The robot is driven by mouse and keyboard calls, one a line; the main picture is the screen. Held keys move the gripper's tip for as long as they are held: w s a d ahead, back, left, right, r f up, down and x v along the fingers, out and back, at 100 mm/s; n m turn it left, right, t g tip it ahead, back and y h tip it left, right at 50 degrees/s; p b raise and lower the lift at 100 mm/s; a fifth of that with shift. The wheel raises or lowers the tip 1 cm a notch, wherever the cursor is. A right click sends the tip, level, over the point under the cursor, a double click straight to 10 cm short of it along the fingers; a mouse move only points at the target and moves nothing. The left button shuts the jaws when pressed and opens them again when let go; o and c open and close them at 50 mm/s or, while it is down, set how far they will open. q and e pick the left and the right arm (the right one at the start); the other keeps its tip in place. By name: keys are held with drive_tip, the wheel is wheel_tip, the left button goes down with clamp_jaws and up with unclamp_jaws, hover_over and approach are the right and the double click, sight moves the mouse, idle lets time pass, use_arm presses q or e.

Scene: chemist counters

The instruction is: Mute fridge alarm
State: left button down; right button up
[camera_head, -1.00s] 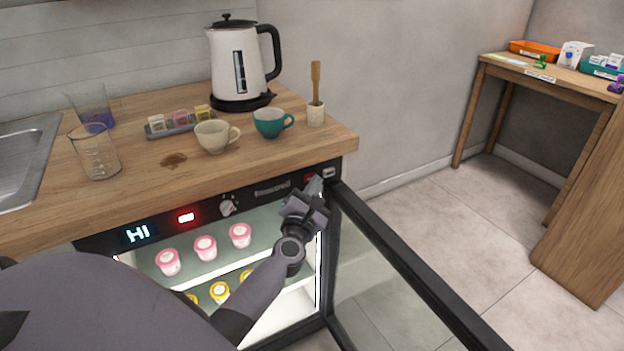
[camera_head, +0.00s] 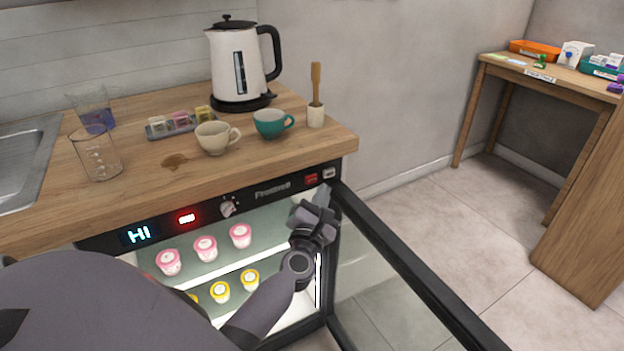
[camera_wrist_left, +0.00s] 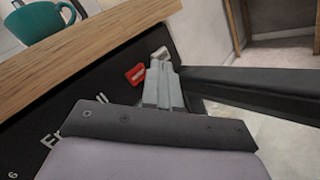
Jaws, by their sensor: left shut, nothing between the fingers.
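The fridge under the counter has a black control panel (camera_head: 240,204) with a blue-white display (camera_head: 139,234) reading "HI", a lit red lamp (camera_head: 187,218) and a knob (camera_head: 229,208). A red button (camera_head: 311,179) and a pale button (camera_head: 329,173) sit at the panel's right end. My left gripper (camera_head: 322,198) is shut and empty, just below these buttons. In the left wrist view its fingertips (camera_wrist_left: 163,78) lie close to the red button (camera_wrist_left: 136,74) and partly in front of the pale button (camera_wrist_left: 160,54). Contact cannot be told. My right gripper is out of view.
The fridge door (camera_head: 400,265) stands open to the right of my left gripper. Pink-lidded pots (camera_head: 205,248) and yellow-lidded pots (camera_head: 220,291) stand inside. Above are a kettle (camera_head: 238,65), a beige cup (camera_head: 213,137) and a teal cup (camera_head: 270,122). Floor at right is clear.

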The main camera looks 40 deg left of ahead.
use_arm(q)
drive_tip(key=shift+s+d, duration=0.3)
drive_tip(key=shift+d, duration=0.45)
drive_tip(key=shift+s+d, duration=0.3)
drive_tip(key=shift+d, duration=0.45)
